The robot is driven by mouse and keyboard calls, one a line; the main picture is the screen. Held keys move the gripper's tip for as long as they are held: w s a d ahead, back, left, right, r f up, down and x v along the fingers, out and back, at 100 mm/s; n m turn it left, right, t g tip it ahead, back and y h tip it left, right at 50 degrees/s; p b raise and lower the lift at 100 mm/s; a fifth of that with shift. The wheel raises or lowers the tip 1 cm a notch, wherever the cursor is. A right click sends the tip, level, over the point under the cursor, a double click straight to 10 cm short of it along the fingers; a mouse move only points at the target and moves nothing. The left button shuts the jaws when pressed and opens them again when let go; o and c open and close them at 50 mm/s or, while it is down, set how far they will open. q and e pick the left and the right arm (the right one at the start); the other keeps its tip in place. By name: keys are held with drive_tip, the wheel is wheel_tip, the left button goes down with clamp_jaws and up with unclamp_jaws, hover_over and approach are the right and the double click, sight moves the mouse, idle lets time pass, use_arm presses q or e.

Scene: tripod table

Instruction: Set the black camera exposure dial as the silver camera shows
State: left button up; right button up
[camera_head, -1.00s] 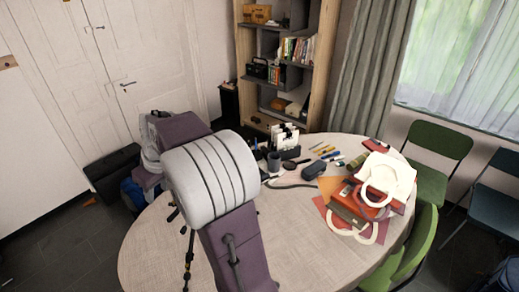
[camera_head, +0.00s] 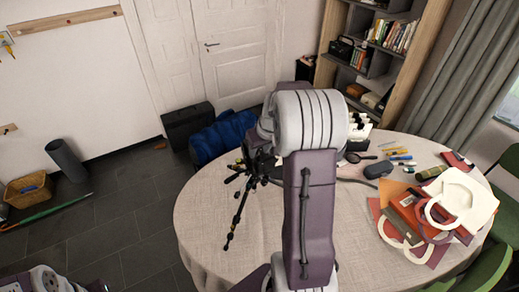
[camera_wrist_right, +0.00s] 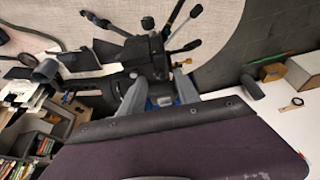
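A black tripod (camera_head: 243,190) stands on the round table (camera_head: 215,225), left of my right arm in the head view. Dark gear sits at its top, partly hidden by my arm. In the wrist view a dark camera-like body (camera_wrist_right: 145,58) with tripod legs lies just beyond my right gripper (camera_wrist_right: 160,88). The two grey fingers are apart, with nothing clearly held between them. I cannot tell whether they touch the dark body. The exposure dial cannot be made out. I cannot pick out the silver camera. My left gripper is not in view.
A grey case (camera_head: 379,169), several pens (camera_head: 398,155) and a magnifier-like item (camera_head: 360,157) lie on the table's far side. The table's front left is bare. A blue bag (camera_head: 226,136) stands behind it.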

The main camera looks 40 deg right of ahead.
drive_tip(key=shift+w+a+f, duration=0.1)
drive_tip(key=shift+a+f, duration=0.05)
drive_tip(key=shift+f, duration=0.2)
clamp_jaws()
